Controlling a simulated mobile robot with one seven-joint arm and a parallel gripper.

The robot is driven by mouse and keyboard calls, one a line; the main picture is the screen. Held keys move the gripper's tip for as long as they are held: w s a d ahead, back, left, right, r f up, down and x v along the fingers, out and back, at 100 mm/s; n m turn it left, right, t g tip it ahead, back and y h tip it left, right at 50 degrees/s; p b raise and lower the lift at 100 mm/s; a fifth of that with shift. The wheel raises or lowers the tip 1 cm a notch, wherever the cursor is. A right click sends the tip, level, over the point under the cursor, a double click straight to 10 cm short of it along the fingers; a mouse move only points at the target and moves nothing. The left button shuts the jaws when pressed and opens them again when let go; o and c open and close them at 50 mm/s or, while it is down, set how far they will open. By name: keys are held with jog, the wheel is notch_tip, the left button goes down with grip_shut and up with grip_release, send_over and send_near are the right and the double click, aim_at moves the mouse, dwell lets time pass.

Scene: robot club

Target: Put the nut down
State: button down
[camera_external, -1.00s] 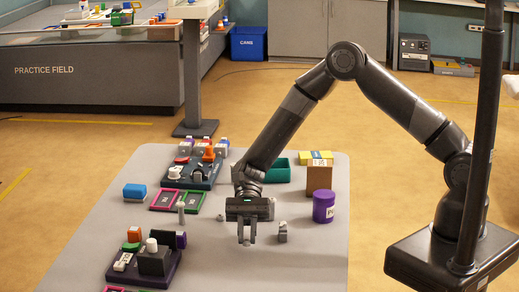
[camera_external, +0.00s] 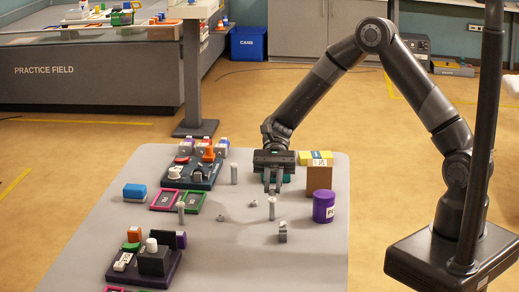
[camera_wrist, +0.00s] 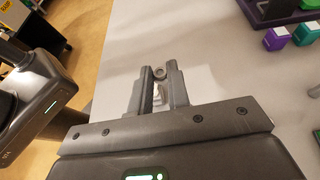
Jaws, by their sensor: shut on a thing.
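My gripper (camera_external: 271,189) hangs over the back middle of the grey table, fingers pointing down. In the wrist view its fingers (camera_wrist: 159,76) are shut on a small grey ring-shaped nut (camera_wrist: 159,71) at the fingertips. The held nut cannot be made out in the external view. A grey post (camera_external: 271,209) stands upright just below the fingertips in that picture; whether they touch is unclear. Other upright posts stand at the back (camera_external: 234,174) and at the left (camera_external: 181,213). Two small grey nut-like pieces (camera_external: 253,203) (camera_external: 221,217) lie on the table.
A grey block piece (camera_external: 282,233) stands at the front right. Pink (camera_external: 167,199) and green (camera_external: 195,202) trays and dark part boards line the left. The front middle is clear.

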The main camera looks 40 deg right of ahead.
jog(key=w+d+r+m+t+y, duration=0.15)
jog(key=w+d+m+t, duration=0.4)
jog(key=d, duration=0.65)
jog(key=w+d+r+m+t+y, duration=0.15)
jog(key=w+d+m+t, duration=0.25)
jog(key=w+d, duration=0.55)
jog(key=w+d+r+m+t, duration=0.3)
jog(key=d+m+t, duration=0.15)
jog(key=d, duration=0.95)
jog(key=shift+t, duration=0.4)
jog(key=shift+w+a+f, duration=0.8)
jog(key=shift+a+f, duration=0.85)
jog(key=shift+f, duration=0.2)
jog(key=shift+w+a+f, duration=0.75)
jog(key=shift+a+f, duration=0.85)
jog(key=shift+f, duration=0.2)
jog(key=shift+w+a+f, duration=0.8)
jog(key=shift+a+f, duration=0.85)
jog(key=shift+f, duration=0.2)
jog(key=shift+f, duration=0.6)
jog(key=c, duration=1.4)
grip_release()
jog(key=shift+o, duration=0.2)
